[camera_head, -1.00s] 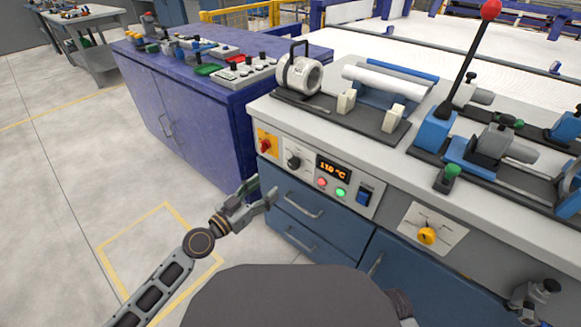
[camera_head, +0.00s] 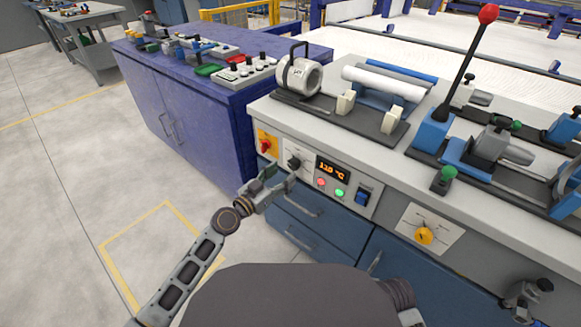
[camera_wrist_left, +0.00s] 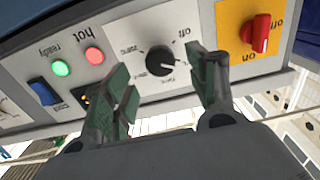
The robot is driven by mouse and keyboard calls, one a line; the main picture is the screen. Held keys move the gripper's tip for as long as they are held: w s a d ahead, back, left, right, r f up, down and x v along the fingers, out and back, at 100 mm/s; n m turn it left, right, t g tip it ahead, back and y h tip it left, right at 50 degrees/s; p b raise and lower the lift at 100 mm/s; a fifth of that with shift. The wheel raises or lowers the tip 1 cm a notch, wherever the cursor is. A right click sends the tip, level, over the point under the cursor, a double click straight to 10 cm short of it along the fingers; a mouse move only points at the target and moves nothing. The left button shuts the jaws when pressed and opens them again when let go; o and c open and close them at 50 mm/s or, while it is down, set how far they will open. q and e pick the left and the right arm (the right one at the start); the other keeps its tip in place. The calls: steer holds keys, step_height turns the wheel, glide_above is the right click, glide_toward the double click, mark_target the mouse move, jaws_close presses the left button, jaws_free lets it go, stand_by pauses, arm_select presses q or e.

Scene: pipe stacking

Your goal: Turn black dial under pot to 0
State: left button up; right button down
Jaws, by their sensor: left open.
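The black dial (camera_head: 293,163) is on a pale panel on the bench front, between the red switch and the display. It also shows in the left wrist view (camera_wrist_left: 160,60), with printed marks around it and the word "off" to its upper right. The white pot-like cylinder (camera_head: 305,75) with a black handle stands on the bench above. My left gripper (camera_head: 281,174) is open in front of the panel, just below the dial. In the left wrist view its fingers (camera_wrist_left: 166,72) lie either side of the dial, apparently not touching it.
A red switch (camera_head: 265,146) on an orange plate is left of the dial. The orange display (camera_head: 333,172), red light (camera_head: 321,183), green light (camera_head: 340,193) and blue rocker switch (camera_head: 363,196) are to its right. Drawer handles lie below. Floor at left is free.

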mark_target(291, 167)
arm_select(q)
steer(key=shift+x, duration=2.5)
steer(key=c, duration=1)
